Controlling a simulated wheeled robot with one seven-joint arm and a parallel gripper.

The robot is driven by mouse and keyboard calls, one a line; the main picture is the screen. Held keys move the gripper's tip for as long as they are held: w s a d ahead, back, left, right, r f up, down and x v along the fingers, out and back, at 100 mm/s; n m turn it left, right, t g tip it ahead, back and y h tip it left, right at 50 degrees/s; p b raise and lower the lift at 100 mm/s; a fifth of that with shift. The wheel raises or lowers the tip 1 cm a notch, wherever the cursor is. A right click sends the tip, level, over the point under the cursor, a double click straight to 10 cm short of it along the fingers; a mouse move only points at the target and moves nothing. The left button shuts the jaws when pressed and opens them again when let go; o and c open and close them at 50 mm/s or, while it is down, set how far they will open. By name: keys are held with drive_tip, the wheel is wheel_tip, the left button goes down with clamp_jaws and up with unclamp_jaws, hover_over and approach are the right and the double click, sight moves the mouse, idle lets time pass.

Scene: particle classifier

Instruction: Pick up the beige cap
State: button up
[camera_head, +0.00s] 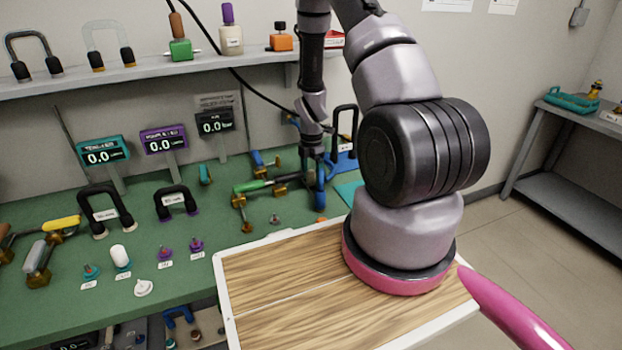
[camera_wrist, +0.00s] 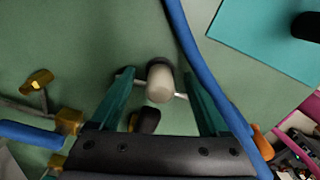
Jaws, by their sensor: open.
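My gripper (camera_head: 319,190) is low over the back right part of the green bench in the head view. In the wrist view my gripper (camera_wrist: 160,76) is open, with its two teal fingers apart. A pale beige rounded piece (camera_wrist: 159,84), which looks like the beige cap, shows between the fingers, with a dark part behind its top. Thin pale rods stick out at its sides. I cannot tell whether the fingers touch it. I cannot make it out in the head view, where the gripper and tools crowd that spot.
A brass-ended tool (camera_wrist: 38,80) and a blue bar (camera_wrist: 190,45) lie near the gripper in the wrist view. A teal pad (camera_wrist: 262,35) is at the upper right. A white-edged wooden board (camera_head: 285,285) is at the bench's front. Three display stands, including a purple one (camera_head: 163,140), stand further left.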

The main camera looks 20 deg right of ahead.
sight(312, 171)
clamp_jaws()
drive_tip(key=shift+r, duration=0.15)
wheel_tip(312, 171, up, 10)
drive_tip(key=shift+f, duration=0.1)
idle(0.6)
